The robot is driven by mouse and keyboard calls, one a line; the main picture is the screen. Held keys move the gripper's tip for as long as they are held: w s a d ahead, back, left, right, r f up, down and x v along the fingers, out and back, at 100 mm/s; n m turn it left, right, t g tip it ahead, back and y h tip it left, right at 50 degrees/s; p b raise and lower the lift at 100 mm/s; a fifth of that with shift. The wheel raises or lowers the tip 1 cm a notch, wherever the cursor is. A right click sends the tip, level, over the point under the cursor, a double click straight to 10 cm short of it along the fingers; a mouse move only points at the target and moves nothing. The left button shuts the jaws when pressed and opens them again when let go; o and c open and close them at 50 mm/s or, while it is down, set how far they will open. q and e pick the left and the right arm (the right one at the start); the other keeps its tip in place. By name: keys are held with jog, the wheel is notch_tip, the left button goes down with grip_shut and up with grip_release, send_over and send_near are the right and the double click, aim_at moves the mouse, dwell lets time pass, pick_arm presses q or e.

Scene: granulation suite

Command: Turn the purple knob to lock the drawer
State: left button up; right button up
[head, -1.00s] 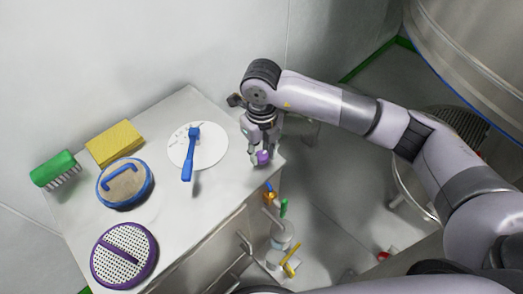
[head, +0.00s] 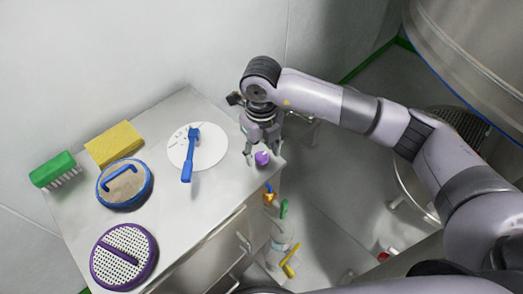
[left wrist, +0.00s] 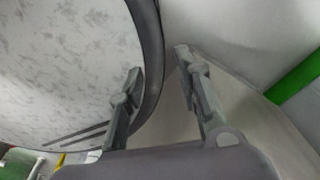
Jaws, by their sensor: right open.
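The purple knob (head: 262,158) is at the right front corner of the steel cabinet top in the head view. My right gripper (head: 263,152) is above that corner, pointing down, with its fingers apart on either side of the knob. The knob shows between the fingertips; whether they touch it I cannot tell. The cabinet's drawer front (head: 216,241) faces the lower right and looks closed. My left gripper (left wrist: 158,62) is open and empty in the left wrist view and is not seen in the head view.
On the cabinet top are a green brush (head: 52,169), a yellow sponge (head: 114,143), a blue-rimmed round sieve (head: 125,196), a purple-rimmed perforated disc (head: 123,270) and a white disc (head: 179,155) with a blue-handled tool (head: 190,158). Coloured-handled items stand beside the cabinet's right side.

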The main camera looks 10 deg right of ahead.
aim_at(262, 155)
notch_tip(262, 155, up, 11)
jog(key=shift+r, duration=0.2)
dwell(0.5)
